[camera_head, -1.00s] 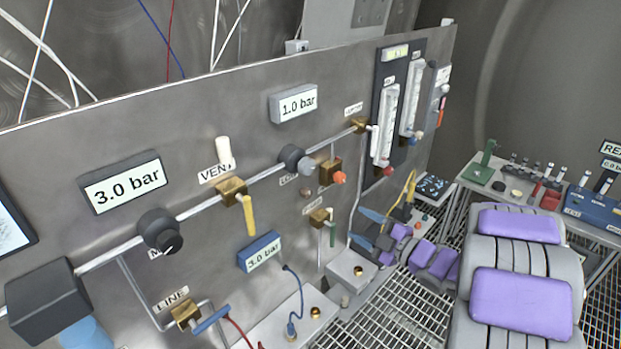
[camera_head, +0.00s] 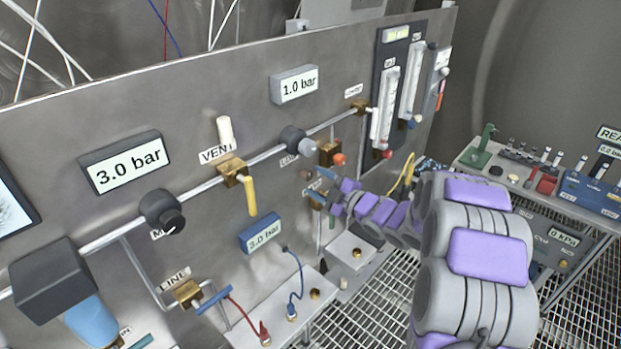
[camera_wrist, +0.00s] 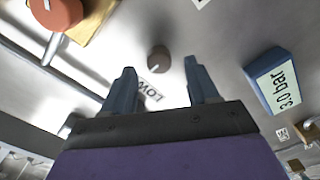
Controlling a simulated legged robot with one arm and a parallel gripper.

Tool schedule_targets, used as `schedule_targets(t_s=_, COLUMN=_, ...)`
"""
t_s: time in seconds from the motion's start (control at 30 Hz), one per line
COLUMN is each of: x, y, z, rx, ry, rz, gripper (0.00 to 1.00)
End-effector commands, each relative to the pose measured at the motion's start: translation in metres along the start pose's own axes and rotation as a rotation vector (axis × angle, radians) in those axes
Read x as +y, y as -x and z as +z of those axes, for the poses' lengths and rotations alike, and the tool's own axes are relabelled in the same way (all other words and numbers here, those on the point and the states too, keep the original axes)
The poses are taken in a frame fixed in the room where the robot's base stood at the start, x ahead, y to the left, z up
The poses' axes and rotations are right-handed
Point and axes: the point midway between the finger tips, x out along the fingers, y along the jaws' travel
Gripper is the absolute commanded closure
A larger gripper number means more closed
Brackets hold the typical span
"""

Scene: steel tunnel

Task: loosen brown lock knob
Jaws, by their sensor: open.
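The brown lock knob (camera_wrist: 158,59) is a small round knob on the steel panel, beside the LOW label, in the wrist view. It also shows small in the head view (camera_head: 307,175), just left of my fingertips. My gripper (camera_wrist: 160,72) is open, its two blue fingers pointing at the panel. The knob lies between the fingertip directions, slightly beyond the tips, and no contact shows. In the head view my gripper (camera_head: 318,184) is close to the panel, below the orange knob (camera_head: 339,160).
The orange knob with its brass block shows at the wrist view's upper left (camera_wrist: 55,12). A blue 3.0 bar gauge (camera_wrist: 280,80) is to the right. In the head view, a yellow-handled vent valve (camera_head: 233,172) and a grey knob (camera_head: 293,139) are on the panel.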

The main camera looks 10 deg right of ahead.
Motion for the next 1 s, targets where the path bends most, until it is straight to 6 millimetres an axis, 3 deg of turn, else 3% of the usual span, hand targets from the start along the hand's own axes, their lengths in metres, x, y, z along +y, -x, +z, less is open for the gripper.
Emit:
schedule_targets(t_s=0.23, x=0.0, y=-0.028, z=0.001, rx=0.003, ry=-0.004, rz=0.0, gripper=0.41)
schedule_targets(t_s=0.63, x=0.001, y=-0.034, z=0.001, rx=0.0, ry=-0.002, rz=0.001, gripper=0.41)
schedule_targets(t_s=1.0, x=0.0, y=-0.034, z=0.001, rx=0.0, ry=-0.003, rz=0.0, gripper=0.76)
